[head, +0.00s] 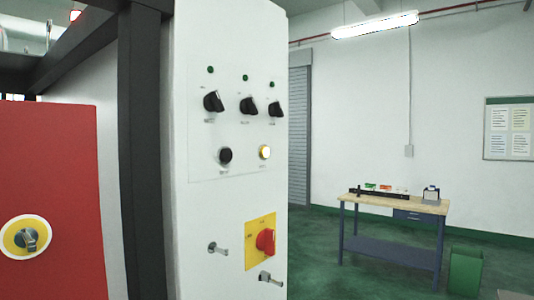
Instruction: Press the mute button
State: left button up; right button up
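A pale control panel (231,200) stands upright close in front of me in the head view. It carries a black round button (225,155) and, to its right, a lit pale-yellow button (265,152). The labels under them are too small to read, so I cannot tell which one is the mute button. Neither of my grippers is in view, and nothing touches the buttons.
Above the buttons are three black rotary knobs (247,106) with small green lamps. Below is a red switch (265,241) on a yellow plate, with grey metal fittings (218,248) nearby. A red panel (50,170) stands left; a workbench (390,204) and green bin (465,272) stand right.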

aim_at(265, 151)
jog(key=u, duration=0.3)
jog(key=l+u, duration=0.4)
jog(key=l, duration=0.25)
jog(key=l+u, duration=0.45)
jog(key=l, duration=0.15)
jog(key=k+l, duration=0.1)
jog(key=l, duration=0.3)
jog(key=k+l, duration=0.1)
jog(key=l, duration=0.3)
jog(key=l+u, duration=0.1)
jog(key=l, duration=0.3)
jog(key=k+l, duration=0.15)
jog(key=l, duration=0.25)
